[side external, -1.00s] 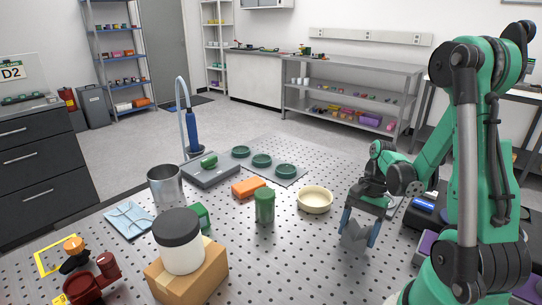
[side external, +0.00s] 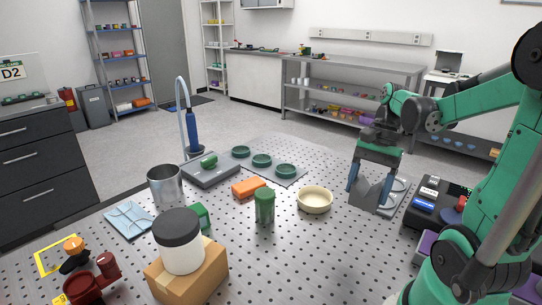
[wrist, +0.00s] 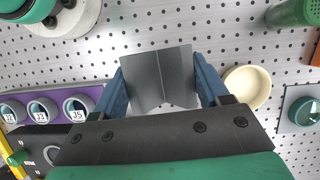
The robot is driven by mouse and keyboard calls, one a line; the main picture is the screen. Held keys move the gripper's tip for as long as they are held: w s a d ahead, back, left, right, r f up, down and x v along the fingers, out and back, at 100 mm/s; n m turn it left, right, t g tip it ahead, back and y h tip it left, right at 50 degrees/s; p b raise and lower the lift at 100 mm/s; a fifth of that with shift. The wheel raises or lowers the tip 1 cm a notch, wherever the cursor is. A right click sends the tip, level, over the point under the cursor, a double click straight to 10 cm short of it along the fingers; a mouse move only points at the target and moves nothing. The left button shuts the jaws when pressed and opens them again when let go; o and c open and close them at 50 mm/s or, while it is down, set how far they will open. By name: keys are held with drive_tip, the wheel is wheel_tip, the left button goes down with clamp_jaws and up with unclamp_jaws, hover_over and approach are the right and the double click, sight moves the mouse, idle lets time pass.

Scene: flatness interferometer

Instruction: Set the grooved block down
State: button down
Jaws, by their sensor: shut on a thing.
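The grooved block is a grey piece with a V-shaped groove. In the side external view the grooved block (side external: 368,196) hangs between the blue fingers of my gripper (side external: 370,184), at the right part of the perforated table. My gripper is shut on its two sides. In the wrist view the grooved block (wrist: 145,80) sits between both fingertips of my gripper (wrist: 161,84), its groove running down the middle. I cannot tell whether its underside touches the table.
A grey plate with pale round pads (side external: 398,190) lies right behind the block. A cream bowl (side external: 314,200) stands to the left, with a green canister (side external: 264,206) beyond it. A dark control box (side external: 436,206) is at the right. Bare table lies in front.

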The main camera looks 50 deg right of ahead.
sight(366, 190)
wheel_tip(366, 190, up, 8)
drive_tip(key=shift+r, duration=0.2)
drive_tip(key=shift+w+d+r, duration=0.15)
drive_tip(key=shift+r, duration=0.05)
drive_tip(key=w+d+f+m+t+h, duration=0.25)
drive_tip(key=w+d+f+m, duration=0.35)
drive_tip(key=w+d+m, duration=0.4)
drive_tip(key=w+d+f+m+t+h, duration=0.25)
drive_tip(key=w+d+f+m, duration=0.25)
drive_tip(key=w+d+m, duration=0.45)
drive_tip(key=shift+n, duration=0.35)
drive_tip(key=f, duration=0.2)
drive_tip(key=s+d+f, duration=0.1)
drive_tip(key=f, duration=0.2)
drive_tip(key=d+f, duration=0.1)
drive_tip(key=f, duration=0.2)
drive_tip(key=shift+s+f, duration=0.2)
drive_tip(key=shift+s, duration=0.2)
drive_tip(key=shift+f, duration=0.2)
unclamp_jaws()
drive_tip(key=shift+r, duration=0.15)
